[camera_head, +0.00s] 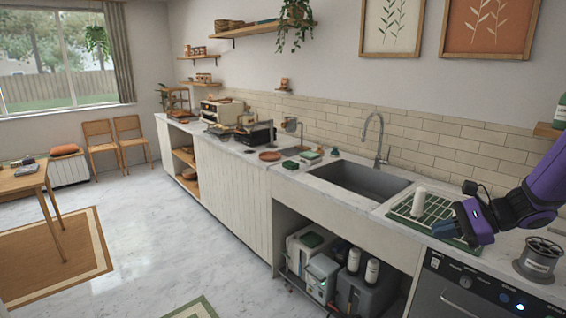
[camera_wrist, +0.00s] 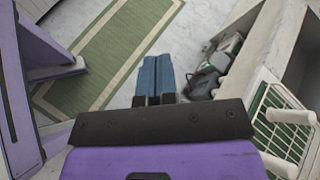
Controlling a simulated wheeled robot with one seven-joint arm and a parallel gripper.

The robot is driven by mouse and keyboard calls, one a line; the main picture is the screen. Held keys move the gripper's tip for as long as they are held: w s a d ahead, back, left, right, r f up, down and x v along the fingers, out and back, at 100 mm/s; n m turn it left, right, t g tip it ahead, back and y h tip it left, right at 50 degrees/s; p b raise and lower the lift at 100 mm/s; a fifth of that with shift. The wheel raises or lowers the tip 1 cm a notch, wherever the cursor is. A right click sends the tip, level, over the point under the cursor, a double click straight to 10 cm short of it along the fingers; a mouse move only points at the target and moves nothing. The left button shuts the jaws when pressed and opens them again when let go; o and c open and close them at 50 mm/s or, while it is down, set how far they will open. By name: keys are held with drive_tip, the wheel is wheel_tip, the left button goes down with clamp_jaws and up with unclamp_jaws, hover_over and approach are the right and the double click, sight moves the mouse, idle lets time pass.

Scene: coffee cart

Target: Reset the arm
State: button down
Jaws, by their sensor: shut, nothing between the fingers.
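My gripper (camera_head: 447,227) shows at the right in the head view, at the end of my purple arm. It is over the right front part of the green drying rack, near the counter's front edge. In the wrist view my gripper (camera_wrist: 156,64) has its blue fingers together, with nothing between them. They point down toward the floor and the front of the counter. I cannot tell from the head view how high the gripper is above the rack.
The green rack (camera_head: 398,211) holds a white cylinder (camera_head: 418,202). The sink (camera_head: 360,180) and faucet (camera_head: 379,140) are left of it. A metal canister (camera_head: 538,260) stands right of my gripper. Below are machines (camera_head: 313,262) on an open shelf. The floor (camera_head: 150,240) at left is largely clear.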

drive_tip(key=s+a+r+n+g+h, duration=0.3)
drive_tip(key=s+a+r+n+h, duration=0.2)
drive_tip(key=s+a+r+n, duration=0.45)
drive_tip(key=s+d+r+n+t+h, duration=0.1)
drive_tip(key=s+r+n+t+h, duration=0.1)
drive_tip(key=s, duration=0.5)
drive_tip(key=s+d+r+n+t+h, duration=0.1)
drive_tip(key=s+r+n+h, duration=0.2)
drive_tip(key=s+r+n, duration=0.3)
drive_tip(key=shift+s+d+t+h, duration=0.35)
drive_tip(key=shift+s+t+h, duration=0.05)
drive_tip(key=shift+s, duration=0.35)
